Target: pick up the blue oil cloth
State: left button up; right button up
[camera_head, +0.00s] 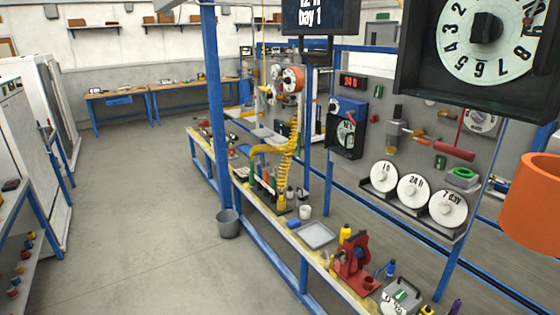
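I cannot make out the blue oil cloth for certain. A small blue item (293,224) lies on the near workbench beside a grey tray; it is too small to tell whether it is cloth. Another flat blue patch (119,100) shows at the front edge of the far wooden table, also too distant to identify. Neither of my grippers is in view.
A long workbench (318,262) with blue posts runs along the right, holding a grey tray (316,236), a red tool (354,264) and bottles. An orange cylinder (532,205) is close at right. The left floor is clear.

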aim_at(293, 223)
jog(key=i+j+u, duration=0.3)
jog(key=i, duration=0.65)
jog(key=i+u, duration=0.3)
jog(key=i, duration=0.6)
